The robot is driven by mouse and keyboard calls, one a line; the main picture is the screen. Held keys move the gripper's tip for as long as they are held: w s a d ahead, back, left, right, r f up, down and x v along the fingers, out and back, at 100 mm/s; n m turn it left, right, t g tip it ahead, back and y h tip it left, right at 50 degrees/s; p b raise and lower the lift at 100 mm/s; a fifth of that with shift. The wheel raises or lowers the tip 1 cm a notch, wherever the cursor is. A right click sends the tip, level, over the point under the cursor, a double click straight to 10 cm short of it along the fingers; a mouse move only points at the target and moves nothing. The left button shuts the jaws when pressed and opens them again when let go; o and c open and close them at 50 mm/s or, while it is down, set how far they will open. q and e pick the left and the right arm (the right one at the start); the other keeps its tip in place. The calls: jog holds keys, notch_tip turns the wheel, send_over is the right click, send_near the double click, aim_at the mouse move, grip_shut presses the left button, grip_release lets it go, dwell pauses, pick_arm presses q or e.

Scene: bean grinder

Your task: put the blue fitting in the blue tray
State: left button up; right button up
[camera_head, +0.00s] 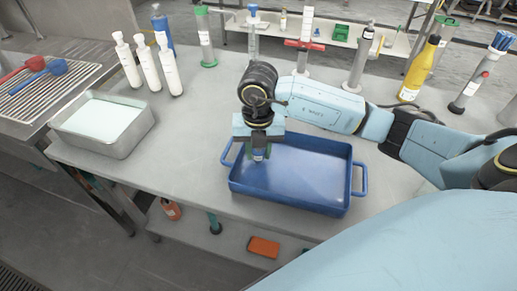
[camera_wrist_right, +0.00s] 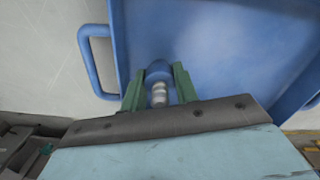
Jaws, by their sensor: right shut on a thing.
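The blue tray (camera_head: 305,176) with two side handles stands on the grey table. My right gripper (camera_head: 260,153) points down over the tray's left part in the head view. It is shut on the blue fitting, whose blue end and pale ribbed stem show between the green fingers in the right wrist view (camera_wrist_right: 158,88). In the head view only a small bit of the fitting (camera_head: 259,156) shows under the gripper. I cannot tell whether it touches the tray floor. My left gripper is not in view.
A metal pan (camera_head: 108,122) stands at the table's left. White bottles (camera_head: 146,64) stand behind it. Several tall tools and a yellow bottle (camera_head: 419,68) line the table's back edge. The table between pan and tray is clear.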

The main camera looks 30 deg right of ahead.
jog(key=shift+f, duration=0.2)
jog(key=o, duration=1)
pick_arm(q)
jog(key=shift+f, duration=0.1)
pick_arm(e)
jog(key=shift+r, duration=0.2)
jog(key=shift+r, duration=0.35)
notch_tip(320, 180, up, 11)
jog(key=shift+r+p, duration=0.1)
jog(key=shift+p, duration=0.75)
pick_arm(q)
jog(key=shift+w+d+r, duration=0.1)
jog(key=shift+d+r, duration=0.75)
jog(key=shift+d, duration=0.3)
pick_arm(e)
jog(key=shift+r, duration=0.1)
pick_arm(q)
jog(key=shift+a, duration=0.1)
